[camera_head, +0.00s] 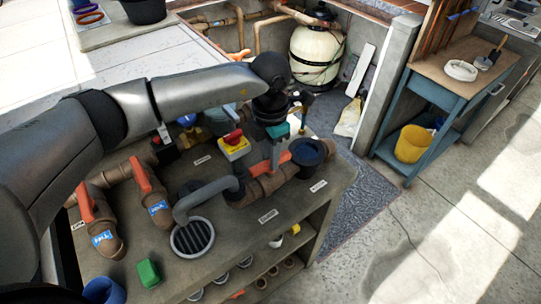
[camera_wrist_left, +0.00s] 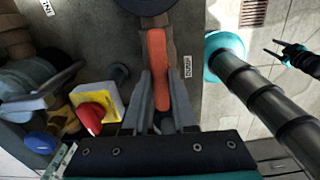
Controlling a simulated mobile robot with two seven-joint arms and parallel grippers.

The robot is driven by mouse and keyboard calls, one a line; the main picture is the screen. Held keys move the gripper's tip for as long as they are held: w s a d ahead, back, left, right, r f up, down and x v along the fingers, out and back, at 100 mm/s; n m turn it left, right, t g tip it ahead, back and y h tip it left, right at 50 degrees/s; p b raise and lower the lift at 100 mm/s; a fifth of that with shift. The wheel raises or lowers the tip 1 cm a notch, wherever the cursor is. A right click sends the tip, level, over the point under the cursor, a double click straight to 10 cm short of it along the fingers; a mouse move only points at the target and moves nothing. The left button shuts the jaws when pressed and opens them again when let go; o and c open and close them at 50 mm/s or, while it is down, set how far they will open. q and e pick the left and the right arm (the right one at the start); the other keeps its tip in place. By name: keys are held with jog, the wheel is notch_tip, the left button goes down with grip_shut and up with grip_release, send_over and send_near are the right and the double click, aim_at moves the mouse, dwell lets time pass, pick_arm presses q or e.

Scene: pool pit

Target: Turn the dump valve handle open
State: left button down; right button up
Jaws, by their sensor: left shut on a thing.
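The dump valve handle (camera_wrist_left: 157,68) is an orange lever, long and straight in the left wrist view. In the head view it shows as a short orange piece (camera_head: 260,168) on a brown pipe, partly hidden by my gripper. My left gripper (camera_head: 275,158) comes down from above, with its two grey fingers (camera_wrist_left: 159,102) on either side of the lever, shut on it. A white label reading DUMP (camera_wrist_left: 188,67) lies just right of the lever in the wrist view. A dark pronged piece (camera_wrist_left: 280,50) at the wrist view's right may be my right gripper; its state is unclear.
A grey pipe (camera_head: 205,195) bends over a round grate (camera_head: 193,237). Two other orange levers (camera_head: 84,202) (camera_head: 141,175) sit on pipes to the left. Clear floor lies right of the bench.

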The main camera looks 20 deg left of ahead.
pick_arm(q)
jog(key=shift+r+n, duration=0.1)
jog(key=shift+n, duration=0.3)
jog(key=c, duration=0.7)
grip_release()
notch_tip(320, 180, up, 15)
jog(key=shift+r+b, duration=0.1)
jog(key=shift+b, duration=0.4)
